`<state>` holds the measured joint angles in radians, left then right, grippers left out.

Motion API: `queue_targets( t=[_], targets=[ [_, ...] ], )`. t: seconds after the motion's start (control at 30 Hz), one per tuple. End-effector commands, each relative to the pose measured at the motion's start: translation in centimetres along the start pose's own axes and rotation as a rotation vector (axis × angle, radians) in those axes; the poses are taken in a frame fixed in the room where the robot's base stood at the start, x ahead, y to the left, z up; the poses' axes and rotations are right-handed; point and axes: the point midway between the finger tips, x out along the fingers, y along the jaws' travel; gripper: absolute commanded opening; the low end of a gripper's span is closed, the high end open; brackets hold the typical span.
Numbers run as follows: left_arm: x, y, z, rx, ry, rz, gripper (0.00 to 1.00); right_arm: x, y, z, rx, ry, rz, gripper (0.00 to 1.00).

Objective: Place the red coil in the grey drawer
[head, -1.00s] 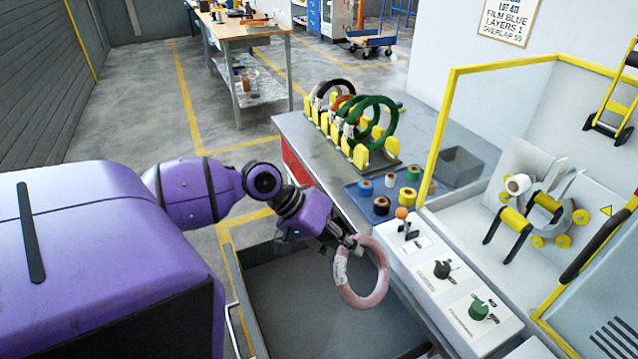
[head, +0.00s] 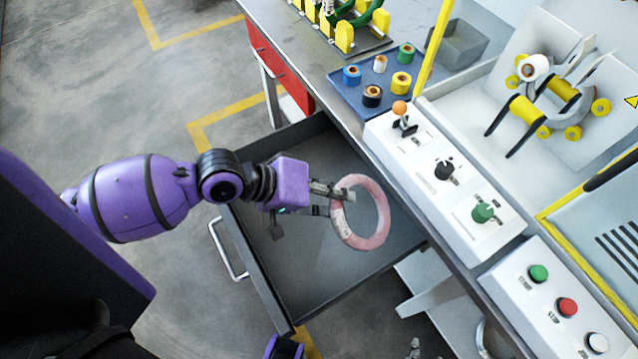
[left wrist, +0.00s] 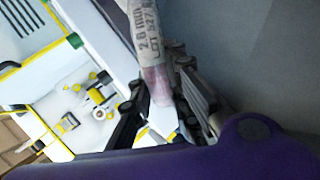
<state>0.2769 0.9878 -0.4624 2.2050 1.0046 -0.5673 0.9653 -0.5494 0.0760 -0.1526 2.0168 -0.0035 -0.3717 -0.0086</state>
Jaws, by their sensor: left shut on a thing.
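The red coil (head: 379,226) looks pale pink under a wrap and carries a light label. My left gripper (head: 335,200) is shut on the left side of its ring. The coil hangs over the open grey drawer (head: 290,287), apart from its floor as far as I can tell. In the left wrist view the coil's labelled part (left wrist: 147,38) runs between the fingers (left wrist: 165,100). The drawer is pulled out below the bench and looks empty.
A control panel (head: 440,170) with knobs borders the drawer on the right. A blue tray (head: 345,92) of tape rolls and a coil rack (head: 385,42) stand on the bench. A red drawer front (head: 285,75) is beyond. A yellow-framed wrapping machine (head: 545,100) is at right.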

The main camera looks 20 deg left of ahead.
Motion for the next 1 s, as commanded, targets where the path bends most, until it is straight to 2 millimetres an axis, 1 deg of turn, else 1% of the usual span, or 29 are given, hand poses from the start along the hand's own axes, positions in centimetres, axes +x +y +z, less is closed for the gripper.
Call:
queue_targets(
  t=[0.03,0.2,0.27,0.4,0.5,0.67,0.77,0.9,1.0],
  targets=[
    [0.2,-1.2,-1.1,0.002,0.001,-0.006,0.0,0.1,0.1,1.0,-0.001,-0.015,0.001,0.4],
    [0.6,-4.3,-4.5,-0.001,0.002,-0.006,0.0,0.6,0.1,2.9,-0.004,-0.045,0.002,0.4],
    [0.7,-5.4,-5.7,-0.002,0.002,-0.007,0.0,0.8,0.0,3.3,-0.005,-0.049,0.002,0.4],
    [1.8,-8.2,-7.1,-0.006,0.001,-0.004,0.0,1.5,-0.1,3.4,-0.009,-0.043,0.0,0.4],
    [2.3,-9.6,-7.9,-0.003,0.002,-0.002,0.0,2.0,-0.1,3.3,-0.01,-0.037,-0.001,0.4],
    [2.7,-10.5,-8.5,-0.001,0.002,-0.001,0.0,2.5,-0.3,3.0,-0.01,-0.03,-0.004,0.4],
    [3.1,-11.5,-9.0,-0.003,0.003,-0.002,0.0,2.7,-0.3,3.2,-0.01,-0.031,-0.005,0.4],
    [4.2,-13.1,-8.7,-0.003,0.002,0.0,0.0,2.8,-0.4,3.4,-0.01,-0.034,-0.005,0.4],
    [4.7,-13.8,-8.5,-0.001,0.002,-0.001,0.0,2.8,-0.4,3.5,-0.01,-0.037,-0.005,0.4]
  ],
)
